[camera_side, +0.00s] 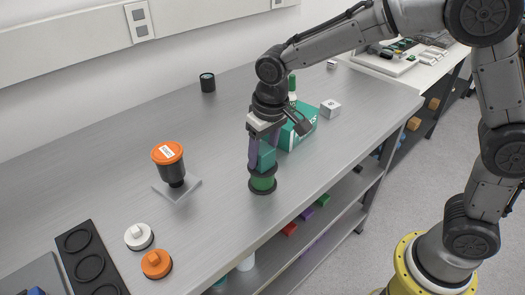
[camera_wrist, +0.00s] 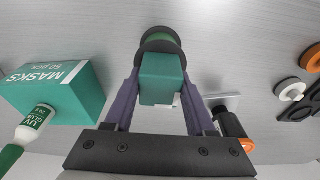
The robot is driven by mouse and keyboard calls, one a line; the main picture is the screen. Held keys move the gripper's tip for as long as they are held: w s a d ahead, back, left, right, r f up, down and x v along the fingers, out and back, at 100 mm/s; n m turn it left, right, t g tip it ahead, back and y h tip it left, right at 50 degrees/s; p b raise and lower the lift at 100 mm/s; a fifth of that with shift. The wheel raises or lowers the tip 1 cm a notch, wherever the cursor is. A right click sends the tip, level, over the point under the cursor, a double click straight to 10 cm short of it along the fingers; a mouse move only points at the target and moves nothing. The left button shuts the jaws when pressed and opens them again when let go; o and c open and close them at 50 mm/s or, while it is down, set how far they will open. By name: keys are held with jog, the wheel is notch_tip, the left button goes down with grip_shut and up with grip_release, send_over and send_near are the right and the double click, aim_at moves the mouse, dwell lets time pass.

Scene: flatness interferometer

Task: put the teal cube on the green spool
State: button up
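The teal cube (camera_side: 267,157) is between the purple fingers of my gripper (camera_side: 258,158), which is shut on it. In the wrist view the cube (camera_wrist: 161,78) fills the space between the fingertips (camera_wrist: 162,82). The green spool (camera_side: 263,183), with dark flanges, stands upright on the bench directly below the cube. The cube's underside looks at or very close to the spool's top; I cannot tell whether they touch. In the wrist view the spool (camera_wrist: 160,38) shows partly behind the cube.
A teal mask box (camera_side: 299,133) and a glue bottle (camera_wrist: 36,122) stand close by. A white cube (camera_side: 330,109) is behind. Knobbed discs (camera_side: 156,263) and a black tray (camera_side: 75,241) lie front left.

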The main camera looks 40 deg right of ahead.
aim_at(268, 152)
jog(key=o, duration=0.4)
jog(key=r, duration=0.3)
jog(key=s+r, duration=0.1)
jog(key=r, duration=0.7)
jog(key=shift+s+r, duration=0.15)
jog(key=shift+s, duration=0.15)
jog(key=s+d+r+t, duration=0.2)
jog(key=s+d+r, duration=0.1)
jog(key=s+d, duration=0.8)
jog(key=s+d+f+t, duration=0.1)
jog(key=s+f, duration=0.4)
jog(key=s, duration=0.6)
jog(key=shift+s+d+f+t, duration=0.15)
jog(key=shift+s+f+t, duration=0.15)
jog(key=shift+s+t, duration=0.1)
